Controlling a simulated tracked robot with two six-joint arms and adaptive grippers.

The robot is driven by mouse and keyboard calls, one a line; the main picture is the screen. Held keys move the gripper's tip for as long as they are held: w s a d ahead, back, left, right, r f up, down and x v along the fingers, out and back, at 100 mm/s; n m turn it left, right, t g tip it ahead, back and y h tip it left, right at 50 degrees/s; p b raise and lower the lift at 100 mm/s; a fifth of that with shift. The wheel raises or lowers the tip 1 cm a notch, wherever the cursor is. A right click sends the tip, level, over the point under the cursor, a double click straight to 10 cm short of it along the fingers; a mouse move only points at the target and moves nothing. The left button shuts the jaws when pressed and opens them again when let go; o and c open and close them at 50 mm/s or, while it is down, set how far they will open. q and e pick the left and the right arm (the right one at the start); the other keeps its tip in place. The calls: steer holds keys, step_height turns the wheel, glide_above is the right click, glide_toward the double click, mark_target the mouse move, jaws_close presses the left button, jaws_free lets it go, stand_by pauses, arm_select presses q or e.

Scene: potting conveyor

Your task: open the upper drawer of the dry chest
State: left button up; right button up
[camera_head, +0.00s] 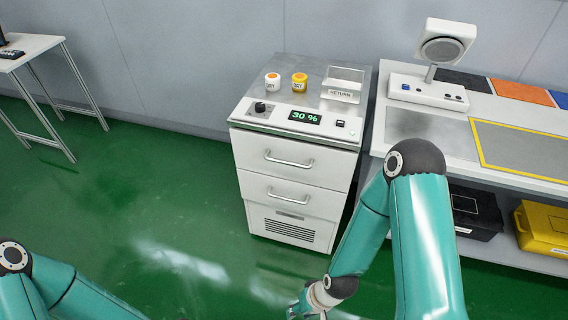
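The dry chest (244,165) is a white cabinet with a grey top and a panel reading 30 %. Its upper drawer (325,168) is closed and has a silver bar handle (289,162). The lower drawer (258,188) below it is closed too, with a similar handle. My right arm comes in from the right. Its gripper (299,310) is at the bottom edge, low in front of the chest and apart from the handle; it is mostly cut off, so its fingers cannot be made out. My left arm shows at the bottom left, its gripper outside the view.
Two small jars, one white (272,84) and one yellow (299,86), and a RETURN tray (341,95) stand on the chest. A white workbench (415,148) stands close on the right, with black and yellow (546,228) cases below. The green floor left of the chest is clear.

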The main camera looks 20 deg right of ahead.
steer(key=w+d+f+n+t+h+b, duration=0.1)
steer(key=w+f+n+t+b, duration=0.25)
steer(key=w, duration=0.25)
steer(key=w+d+f+n+t+b, duration=0.2)
steer(key=w+b, duration=0.2)
steer(key=w, duration=0.2)
steer(key=n+t+h+b, duration=0.7)
steer(key=n+t+b, duration=0.6)
steer(key=t+b, duration=0.15)
glide_toward(287, 163)
steer(key=shift+g, duration=0.6)
steer(key=x, duration=1)
steer(key=shift+w+r, duration=0.15)
steer(key=shift+w, duration=0.1)
jaws_close()
